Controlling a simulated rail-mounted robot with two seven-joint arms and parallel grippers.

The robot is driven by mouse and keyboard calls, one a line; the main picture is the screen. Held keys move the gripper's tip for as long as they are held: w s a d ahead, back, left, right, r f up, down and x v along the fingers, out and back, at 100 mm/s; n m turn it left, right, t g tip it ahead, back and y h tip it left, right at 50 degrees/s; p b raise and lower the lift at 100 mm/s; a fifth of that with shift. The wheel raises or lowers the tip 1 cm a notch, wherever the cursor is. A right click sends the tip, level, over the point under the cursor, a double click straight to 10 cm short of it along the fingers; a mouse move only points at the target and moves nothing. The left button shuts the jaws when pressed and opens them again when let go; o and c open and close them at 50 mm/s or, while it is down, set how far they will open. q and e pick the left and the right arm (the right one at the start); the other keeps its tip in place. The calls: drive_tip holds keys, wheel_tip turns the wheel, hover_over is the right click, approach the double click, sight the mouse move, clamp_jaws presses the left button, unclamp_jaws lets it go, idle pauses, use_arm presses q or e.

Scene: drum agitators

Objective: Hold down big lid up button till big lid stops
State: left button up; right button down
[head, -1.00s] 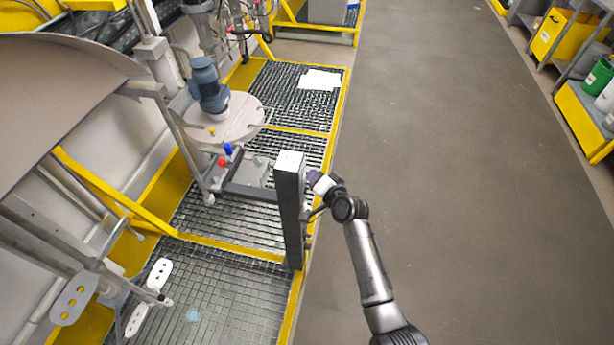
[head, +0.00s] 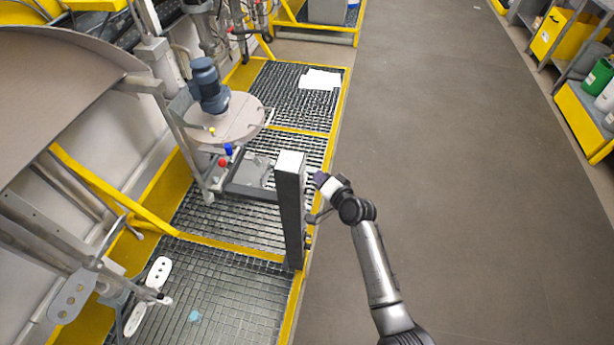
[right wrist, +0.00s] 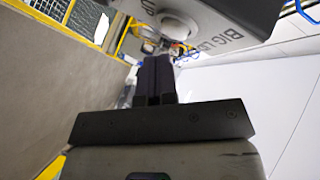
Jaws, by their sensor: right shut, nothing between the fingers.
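The grey control post (head: 291,210) stands upright at the edge of the grating, in the middle of the head view. My right gripper (head: 320,179) is shut and empty, just right of the post near its top, with a small gap seen between them. In the right wrist view my shut dark fingers (right wrist: 153,80) point toward a grey panel (right wrist: 215,15) with partly visible "BIG LID" lettering. A pale round button (right wrist: 180,27) shows on the panel beyond the fingertips, apart from them. A large grey-brown curved cover (head: 60,90), apparently the big lid, is at the upper left.
A smaller round lid (head: 238,118) with a blue motor (head: 208,85) is behind the post. Yellow-edged grating (head: 230,290) lies left of the post. The brown floor (head: 450,180) to the right is clear up to the shelves (head: 590,110).

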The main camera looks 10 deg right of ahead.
drive_tip(key=d, duration=0.1)
drive_tip(key=s+d, duration=0.1)
drive_tip(key=d, duration=0.1)
drive_tip(key=s+d, duration=0.1)
drive_tip(key=shift+s+d, duration=0.15)
drive_tip(key=shift+d, duration=0.1)
idle(0.3)
idle(0.4)
